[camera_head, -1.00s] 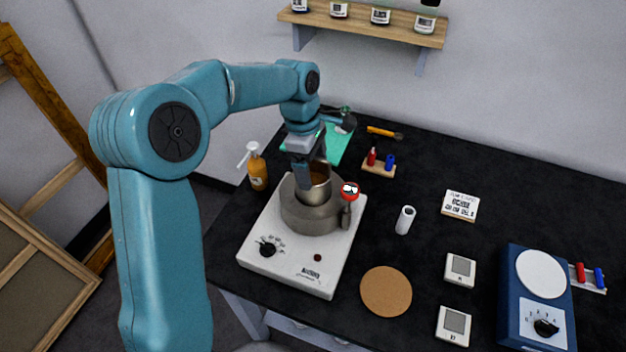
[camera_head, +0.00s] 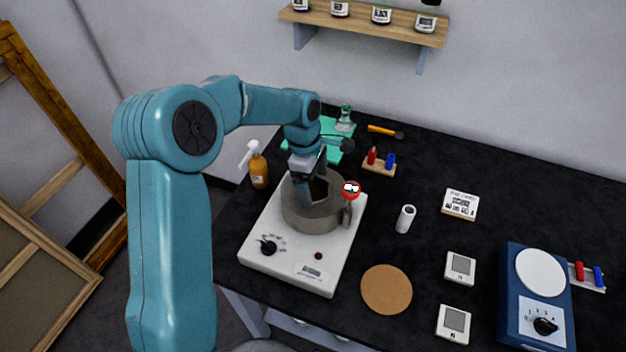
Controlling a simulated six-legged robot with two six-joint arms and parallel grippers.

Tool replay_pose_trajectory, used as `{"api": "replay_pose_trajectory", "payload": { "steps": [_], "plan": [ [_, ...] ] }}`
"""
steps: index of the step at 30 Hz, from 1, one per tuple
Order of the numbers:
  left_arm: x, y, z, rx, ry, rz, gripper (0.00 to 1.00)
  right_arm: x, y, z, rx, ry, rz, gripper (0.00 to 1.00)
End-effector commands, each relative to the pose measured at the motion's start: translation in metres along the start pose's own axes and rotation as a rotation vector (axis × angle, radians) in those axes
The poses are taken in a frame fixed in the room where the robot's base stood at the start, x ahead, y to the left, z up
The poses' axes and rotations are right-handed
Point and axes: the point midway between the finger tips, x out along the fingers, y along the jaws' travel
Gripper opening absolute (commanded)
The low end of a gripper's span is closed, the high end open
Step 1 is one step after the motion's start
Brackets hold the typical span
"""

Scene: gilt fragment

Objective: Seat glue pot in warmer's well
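The white glue warmer (camera_head: 290,262) stands at the left of the black table, with a grey round housing (camera_head: 318,222) around its well. The glue pot (camera_head: 319,188) sits low inside this housing; only a bit of its brown inside shows between the fingers. How deep its base rests is hidden. My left gripper (camera_head: 312,187) points down into the well and appears shut on the pot, one finger in front and one behind. My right gripper is not in view.
A red round gauge (camera_head: 351,189) is at the housing's right side. An amber pump bottle (camera_head: 258,170) stands close left of the warmer.

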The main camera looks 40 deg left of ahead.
Motion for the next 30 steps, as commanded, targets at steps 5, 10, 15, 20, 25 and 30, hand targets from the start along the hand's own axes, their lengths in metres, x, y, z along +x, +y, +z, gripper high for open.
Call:
{"api": "replay_pose_trajectory", "payload": {
  "steps": [5,10,15,20,25,30],
  "plan": [
    [0.001,-0.001,-0.001,0.001,0.001,-0.005,1.00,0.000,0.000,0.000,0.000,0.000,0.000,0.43],
    [0.001,-0.001,-0.001,0.001,0.001,-0.005,1.00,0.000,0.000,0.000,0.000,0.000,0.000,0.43],
    [-0.005,-0.001,0.000,0.001,0.001,-0.003,1.00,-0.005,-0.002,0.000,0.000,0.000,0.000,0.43],
    [-0.027,0.001,0.000,0.001,0.001,0.003,1.00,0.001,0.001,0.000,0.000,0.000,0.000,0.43],
    [-0.069,0.000,0.000,0.001,0.001,0.004,1.00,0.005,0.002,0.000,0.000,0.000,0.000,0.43],
    [-0.103,0.001,0.001,0.000,0.000,0.001,1.00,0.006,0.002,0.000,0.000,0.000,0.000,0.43]
  ]
}}
